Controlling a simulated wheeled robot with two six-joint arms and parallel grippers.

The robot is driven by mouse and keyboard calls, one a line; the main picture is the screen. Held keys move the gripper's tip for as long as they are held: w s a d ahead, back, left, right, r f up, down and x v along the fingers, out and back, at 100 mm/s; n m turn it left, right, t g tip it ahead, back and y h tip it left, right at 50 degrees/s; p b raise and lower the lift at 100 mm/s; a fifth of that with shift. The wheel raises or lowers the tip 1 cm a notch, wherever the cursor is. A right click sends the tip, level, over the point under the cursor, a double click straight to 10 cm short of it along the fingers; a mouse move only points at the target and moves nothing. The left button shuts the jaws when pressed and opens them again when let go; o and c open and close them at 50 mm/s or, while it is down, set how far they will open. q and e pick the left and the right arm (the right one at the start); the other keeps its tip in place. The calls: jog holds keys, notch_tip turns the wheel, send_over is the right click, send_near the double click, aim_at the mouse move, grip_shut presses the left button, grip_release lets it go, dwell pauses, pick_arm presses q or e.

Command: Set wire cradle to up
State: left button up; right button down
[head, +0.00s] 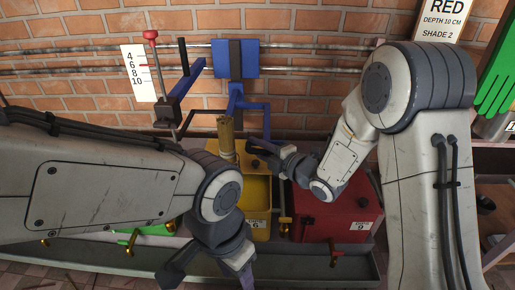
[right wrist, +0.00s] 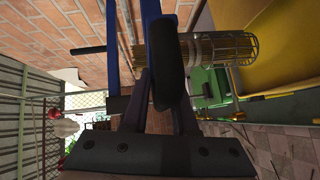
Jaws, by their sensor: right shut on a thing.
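The wire cradle (right wrist: 225,47) shows in the right wrist view as a cylindrical wire cage around a brass-coloured bundle. In the head view the upright brass-coloured bundle (head: 226,135) stands above the yellow extruder (head: 257,190); the wires are too fine to make out there. My right gripper (head: 262,155) is just right of it, and in the right wrist view it is shut on a black rounded handle (right wrist: 170,65) beside the cage. My left gripper (head: 208,272) is low in the head view, its fingers apart and empty, partly cut off by the bottom edge.
A red extruder (head: 335,208) stands right of the yellow one. A blue bracket (head: 236,60) hangs on wall rails behind. A red-knobbed lever (head: 151,36) stands by a number scale (head: 139,72). A grey trough (head: 310,262) runs along the front.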

jog(key=shift+s+a+f, duration=0.1)
jog(key=shift+f, duration=0.05)
jog(key=c, duration=0.8)
grip_release()
jog(key=p+v, duration=0.3)
jog(key=v, duration=0.6)
jog(key=shift+s+d, duration=0.45)
jog(key=shift+d, duration=0.15)
